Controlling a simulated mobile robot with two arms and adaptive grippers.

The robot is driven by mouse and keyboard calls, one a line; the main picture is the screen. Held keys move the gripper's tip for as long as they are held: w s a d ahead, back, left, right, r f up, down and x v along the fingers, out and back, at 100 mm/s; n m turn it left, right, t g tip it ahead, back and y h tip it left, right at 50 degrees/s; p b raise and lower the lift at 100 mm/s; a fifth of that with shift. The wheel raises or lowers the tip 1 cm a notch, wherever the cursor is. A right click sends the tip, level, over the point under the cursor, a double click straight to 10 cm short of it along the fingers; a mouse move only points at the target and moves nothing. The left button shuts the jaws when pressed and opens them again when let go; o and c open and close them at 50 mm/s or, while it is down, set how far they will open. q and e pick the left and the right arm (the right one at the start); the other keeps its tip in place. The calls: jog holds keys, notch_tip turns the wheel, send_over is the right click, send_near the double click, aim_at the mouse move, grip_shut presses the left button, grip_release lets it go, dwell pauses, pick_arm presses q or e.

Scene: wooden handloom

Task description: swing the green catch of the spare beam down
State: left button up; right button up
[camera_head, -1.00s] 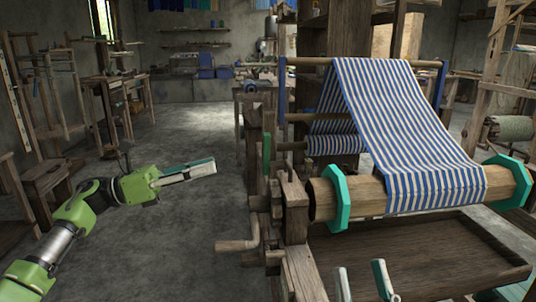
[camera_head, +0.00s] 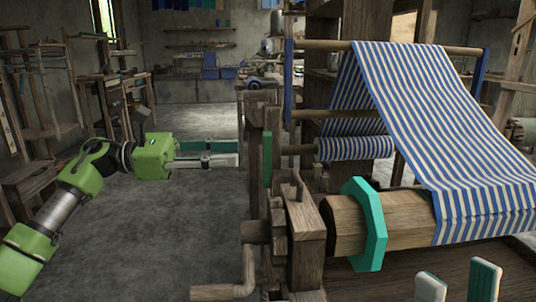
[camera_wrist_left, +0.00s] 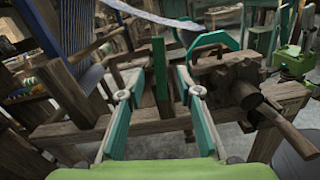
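The green catch (camera_head: 267,158) is a narrow upright bar on the wooden post at the left side of the loom. In the left wrist view the catch (camera_wrist_left: 160,76) stands upright just beyond and between the fingertips. My left gripper (camera_head: 236,154) points right at the catch from its left, at about its height, with a small gap apparent. In the left wrist view its fingers (camera_wrist_left: 157,84) are spread and nothing is held. My right gripper (camera_head: 457,275) shows only as two separated fingertips at the lower right, with nothing visible between them.
The front beam (camera_head: 405,219) with its teal collar (camera_head: 367,224) and striped cloth (camera_head: 420,115) lies right of the catch. A wooden crank handle (camera_head: 225,291) sticks out low on the left. The floor (camera_head: 175,225) left of the loom is clear.

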pick_arm(q)
jog(key=b, duration=0.1)
send_over(268, 184)
dwell(0.3)
grip_shut()
